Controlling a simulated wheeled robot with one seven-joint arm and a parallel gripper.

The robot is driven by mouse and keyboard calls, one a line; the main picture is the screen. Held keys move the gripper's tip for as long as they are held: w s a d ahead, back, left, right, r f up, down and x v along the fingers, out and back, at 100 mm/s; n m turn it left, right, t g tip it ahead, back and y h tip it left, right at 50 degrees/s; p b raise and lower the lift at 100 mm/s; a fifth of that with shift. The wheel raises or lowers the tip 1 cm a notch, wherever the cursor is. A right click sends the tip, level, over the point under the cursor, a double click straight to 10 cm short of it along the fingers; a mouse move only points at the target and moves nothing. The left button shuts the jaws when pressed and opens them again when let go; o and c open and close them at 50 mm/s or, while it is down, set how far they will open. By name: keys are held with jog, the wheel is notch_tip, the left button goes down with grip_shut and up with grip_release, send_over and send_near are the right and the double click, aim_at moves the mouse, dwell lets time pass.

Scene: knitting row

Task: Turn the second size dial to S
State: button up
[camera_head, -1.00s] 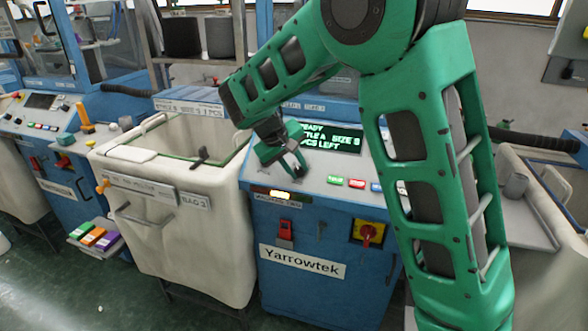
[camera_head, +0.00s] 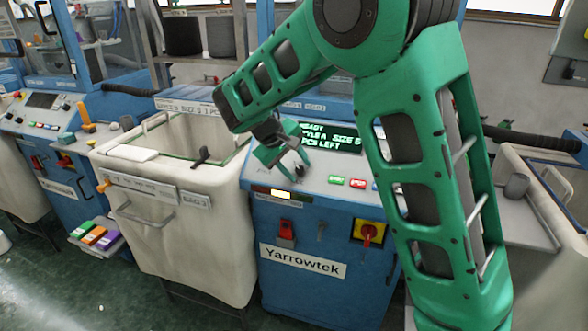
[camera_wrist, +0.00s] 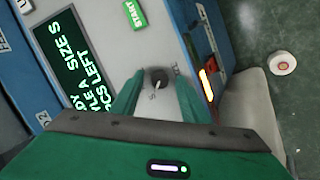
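The size dial is a small dark round knob (camera_wrist: 158,78) with a white pointer mark, on the sloped panel of the blue Yarrowtek machine (camera_head: 300,266). In the wrist view its mark points down and slightly left. The green display (camera_wrist: 72,52) beside it shows "SIZE S" in the wrist view. My gripper (camera_wrist: 157,97) is open, with one green finger on each side of the dial and visible gaps between them. In the head view my gripper (camera_head: 284,160) is over the left part of that panel, and the dial (camera_head: 299,172) shows small by the fingertips.
A green START button (camera_wrist: 134,14) is near the dial. A lit indicator (camera_wrist: 206,84) is on the panel's front edge. A white bin (camera_head: 180,240) stands left of the machine. A red switch (camera_head: 286,231) and a yellow-backed red knob (camera_head: 369,232) are on the front.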

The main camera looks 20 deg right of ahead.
jog(key=v, duration=1)
jog(key=shift+a+r, duration=0.15)
jog(key=shift+r, duration=0.15)
jog(key=s+d+f+m+g+y, duration=0.1)
jog(key=s+d+m+g+y, duration=0.15)
jog(key=s+d, duration=0.7)
jog(key=s+d+f+m+g+y, duration=0.1)
jog(key=s+d+m, duration=0.2)
jog(key=s+d, duration=0.65)
jog(key=s+d+f+m+y, duration=0.1)
jog(key=s+f+m, duration=0.1)
jog(key=s, duration=0.7)
jog(key=s+d+f+m+y, duration=0.2)
jog(key=s+f, duration=0.2)
jog(key=s, duration=0.5)
jog(key=shift+s, duration=0.2)
jog(key=shift+d+f+m, duration=0.1)
jog(key=shift+d+m, duration=0.05)
jog(key=shift+m, duration=0.1)
